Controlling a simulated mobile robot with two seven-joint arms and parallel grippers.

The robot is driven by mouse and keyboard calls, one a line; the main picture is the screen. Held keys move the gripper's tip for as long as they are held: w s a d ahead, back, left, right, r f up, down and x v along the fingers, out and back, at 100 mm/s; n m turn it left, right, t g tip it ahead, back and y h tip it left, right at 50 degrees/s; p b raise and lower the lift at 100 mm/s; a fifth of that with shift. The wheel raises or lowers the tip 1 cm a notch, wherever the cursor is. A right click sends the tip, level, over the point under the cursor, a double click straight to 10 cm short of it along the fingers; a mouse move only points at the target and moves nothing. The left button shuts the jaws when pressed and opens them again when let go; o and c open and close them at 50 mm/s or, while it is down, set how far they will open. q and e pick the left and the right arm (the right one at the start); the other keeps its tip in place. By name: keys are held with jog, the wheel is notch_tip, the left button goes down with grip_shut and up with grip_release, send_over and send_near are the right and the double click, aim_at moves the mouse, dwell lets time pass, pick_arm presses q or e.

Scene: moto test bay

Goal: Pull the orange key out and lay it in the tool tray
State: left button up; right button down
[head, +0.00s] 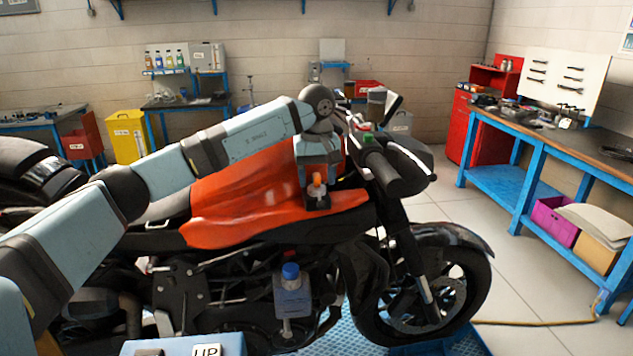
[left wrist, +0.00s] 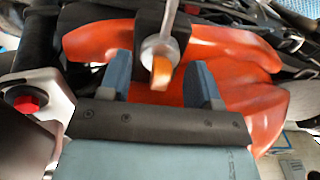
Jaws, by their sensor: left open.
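The orange key (head: 317,179) stands in a lock with a pale round barrel in a dark mount on the orange motorcycle body, below the handlebar. In the left wrist view the orange key (left wrist: 160,73) shows between the two blue fingers. My left gripper (head: 317,186) is open, pointing down at the key, with a finger on each side and visible gaps between fingers and key. The left gripper (left wrist: 160,84) holds nothing. I cannot make out the tool tray for certain. My right gripper is not in view.
The handlebar (head: 385,166) is close to the right of my left gripper. A blue workbench (head: 520,190) with tools and parts on top stands at the right. A blue-capped bottle (head: 291,290) is in front of the motorcycle. Open floor lies between front wheel and bench.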

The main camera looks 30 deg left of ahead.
aim_at(317, 174)
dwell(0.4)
pick_arm(q)
grip_shut()
dwell(0.4)
jog(key=shift+r, duration=0.15)
jog(key=shift+r+p, duration=1.75)
jog(key=shift+r, duration=1.15)
jog(key=shift+f, duration=0.15)
